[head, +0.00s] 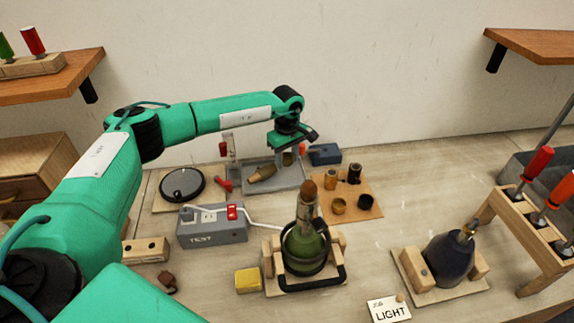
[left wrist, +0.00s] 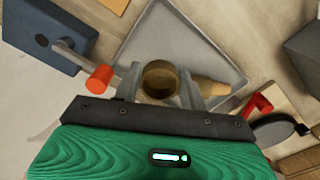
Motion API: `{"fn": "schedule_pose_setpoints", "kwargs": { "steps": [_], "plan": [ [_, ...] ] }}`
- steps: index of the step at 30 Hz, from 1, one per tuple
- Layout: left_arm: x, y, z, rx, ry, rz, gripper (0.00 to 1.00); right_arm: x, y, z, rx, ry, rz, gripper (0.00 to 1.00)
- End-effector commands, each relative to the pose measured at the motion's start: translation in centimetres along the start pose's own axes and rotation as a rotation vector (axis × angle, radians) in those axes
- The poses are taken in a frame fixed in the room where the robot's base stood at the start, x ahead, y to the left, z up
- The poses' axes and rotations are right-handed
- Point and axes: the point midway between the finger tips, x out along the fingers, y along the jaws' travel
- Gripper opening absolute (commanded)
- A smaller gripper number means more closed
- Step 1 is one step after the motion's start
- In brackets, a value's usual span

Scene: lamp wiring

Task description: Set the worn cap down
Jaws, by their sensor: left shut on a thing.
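My left gripper (head: 289,153) is over the grey tray (head: 289,186) near the back wall, pointing down. In the left wrist view its two fingers (left wrist: 160,90) are shut on a round, hollow, brass-brown cap (left wrist: 160,68). The cap's open mouth faces the wrist camera. In the head view the cap (head: 287,159) is small and partly hidden by the gripper. The tray (left wrist: 185,35) lies behind the cap in the wrist view; I cannot tell whether the cap touches it. My right gripper is not in view.
A tan tapered piece (head: 262,173) lies in the tray. A blue block (head: 325,154) stands beside it. A wooden board (head: 350,189) holds several small caps. A green bottle lamp (head: 306,250) stands in a cradle in front; a grey test box (head: 212,227) is left of it.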

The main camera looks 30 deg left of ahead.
Motion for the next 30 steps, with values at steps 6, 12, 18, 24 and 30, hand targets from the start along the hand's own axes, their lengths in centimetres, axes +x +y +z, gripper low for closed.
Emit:
{"fn": "schedule_pose_setpoints", "kwargs": {
  "steps": [6,12,18,24,30],
  "plan": [
    [2.2,-0.1,0.1,-0.001,-0.001,-0.004,0.35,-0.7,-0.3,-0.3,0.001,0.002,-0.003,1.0],
    [4.4,0.0,0.0,0.001,0.0,0.0,0.35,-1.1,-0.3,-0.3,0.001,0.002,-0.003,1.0],
    [4.4,0.0,0.0,0.001,0.0,0.0,0.35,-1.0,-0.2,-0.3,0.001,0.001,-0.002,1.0],
    [4.7,0.0,0.0,0.001,0.0,0.0,0.56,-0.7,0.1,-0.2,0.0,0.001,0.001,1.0],
    [4.7,0.0,0.0,0.001,0.0,0.0,0.64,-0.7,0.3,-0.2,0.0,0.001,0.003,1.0]
  ]
}}
